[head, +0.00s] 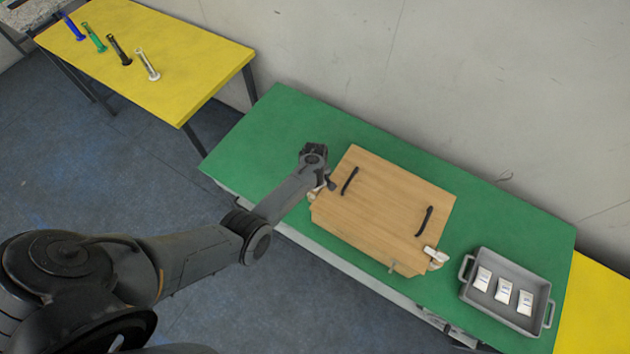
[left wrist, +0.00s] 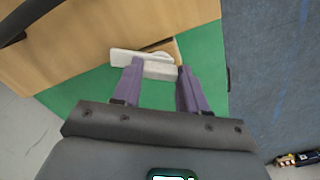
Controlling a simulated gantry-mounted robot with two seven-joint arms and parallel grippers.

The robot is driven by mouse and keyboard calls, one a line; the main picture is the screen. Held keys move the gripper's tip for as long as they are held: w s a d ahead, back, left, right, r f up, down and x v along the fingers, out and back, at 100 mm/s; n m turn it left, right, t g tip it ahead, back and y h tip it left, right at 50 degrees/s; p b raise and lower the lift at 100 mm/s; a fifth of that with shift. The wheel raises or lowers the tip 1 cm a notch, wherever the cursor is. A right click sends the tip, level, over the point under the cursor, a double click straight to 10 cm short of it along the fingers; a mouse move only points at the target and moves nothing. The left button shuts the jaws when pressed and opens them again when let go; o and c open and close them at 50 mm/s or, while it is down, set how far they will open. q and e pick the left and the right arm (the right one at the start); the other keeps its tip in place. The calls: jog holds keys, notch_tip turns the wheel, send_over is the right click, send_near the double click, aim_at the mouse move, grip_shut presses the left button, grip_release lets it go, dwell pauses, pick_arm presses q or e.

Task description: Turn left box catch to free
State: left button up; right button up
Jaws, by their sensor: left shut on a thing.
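The wooden box (head: 390,200) lies on the green table with two dark handles on its top. Its left catch is a pale grey-white piece at the box's left corner, mostly behind my gripper in the head view. The left catch (left wrist: 158,72) shows clearly in the left wrist view, beside a small wooden block at the box edge. My left gripper (head: 327,185) is at that corner. In the left wrist view its purple fingers (left wrist: 160,82) stand either side of the catch, shut on it. My right gripper is not in view.
The right catch (head: 435,255) is at the box's near right corner. A grey tray (head: 470,294) with several white packets stands to the right on the green table (head: 270,135). A yellow table (head: 185,75) at the back left holds several coloured upright items. A wall runs behind.

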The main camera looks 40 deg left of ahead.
pick_arm(q)
jog(key=n, duration=0.2)
jog(key=shift+n, duration=2.2)
jog(key=o, duration=1.1)
jog(key=shift+c, duration=0.2)
notch_tip(320, 180, up, 11)
jog(key=p, duration=0.3)
